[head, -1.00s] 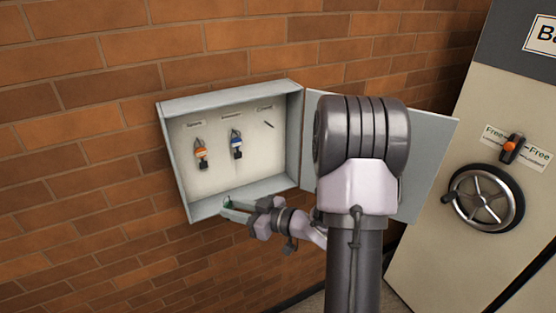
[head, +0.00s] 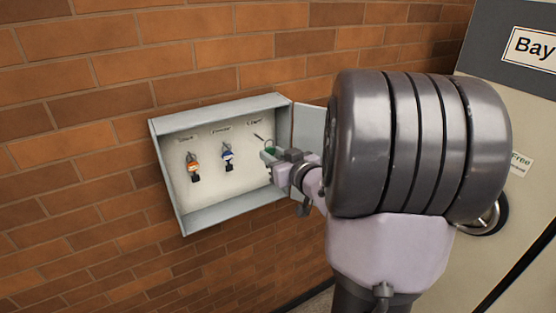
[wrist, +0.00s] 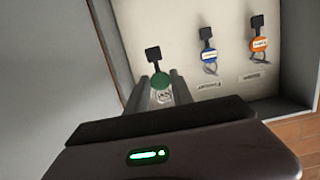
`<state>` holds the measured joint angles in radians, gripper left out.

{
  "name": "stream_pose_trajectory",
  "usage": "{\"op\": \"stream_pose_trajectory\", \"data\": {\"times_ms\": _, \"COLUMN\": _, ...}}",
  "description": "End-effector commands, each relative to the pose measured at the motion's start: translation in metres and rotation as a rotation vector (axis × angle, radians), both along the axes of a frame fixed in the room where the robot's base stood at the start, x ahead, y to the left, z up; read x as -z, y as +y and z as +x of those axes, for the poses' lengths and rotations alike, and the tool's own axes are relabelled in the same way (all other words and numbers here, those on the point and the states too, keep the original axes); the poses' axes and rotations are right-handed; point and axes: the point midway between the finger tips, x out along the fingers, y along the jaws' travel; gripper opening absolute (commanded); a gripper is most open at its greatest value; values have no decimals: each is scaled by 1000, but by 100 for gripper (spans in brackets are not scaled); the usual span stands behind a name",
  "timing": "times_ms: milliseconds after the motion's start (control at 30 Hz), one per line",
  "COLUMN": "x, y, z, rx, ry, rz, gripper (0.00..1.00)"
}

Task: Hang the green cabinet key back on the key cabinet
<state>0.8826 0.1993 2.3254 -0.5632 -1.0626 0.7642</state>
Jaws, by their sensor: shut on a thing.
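My gripper (head: 267,157) is shut on the green cabinet key (wrist: 160,82) inside the right part of the open grey key cabinet (head: 222,214). In the wrist view, which shows the cabinet upside down, the green tag sits between the two fingers (wrist: 159,88), with the black key part (wrist: 153,54) beyond it. In the head view the tag (head: 266,155) is mostly hidden by the fingers. The bare right-hand hook (head: 258,137) is just above and left of it. I cannot tell whether the key's ring touches the hook.
An orange-tagged key (head: 194,167) and a blue-tagged key (head: 227,156) hang on the left and middle hooks, under small labels. The cabinet door (head: 308,126) stands open at right, close to my wrist. Brick wall surrounds the cabinet; a beige bay unit (head: 520,200) stands far right.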

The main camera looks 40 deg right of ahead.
Motion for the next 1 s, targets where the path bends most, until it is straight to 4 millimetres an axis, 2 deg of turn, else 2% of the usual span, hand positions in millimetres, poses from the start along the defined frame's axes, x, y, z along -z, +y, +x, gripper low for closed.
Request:
{"op": "stream_pose_trajectory", "data": {"times_ms": 600, "x": 8, "y": -11, "z": 49, "rx": -1, "ry": 0, "rz": -1, "gripper": 0}}
{"op": "stream_pose_trajectory", "data": {"times_ms": 1000, "x": 12, "y": -13, "z": 57, "rx": -1, "ry": 0, "rz": 0, "gripper": 0}}
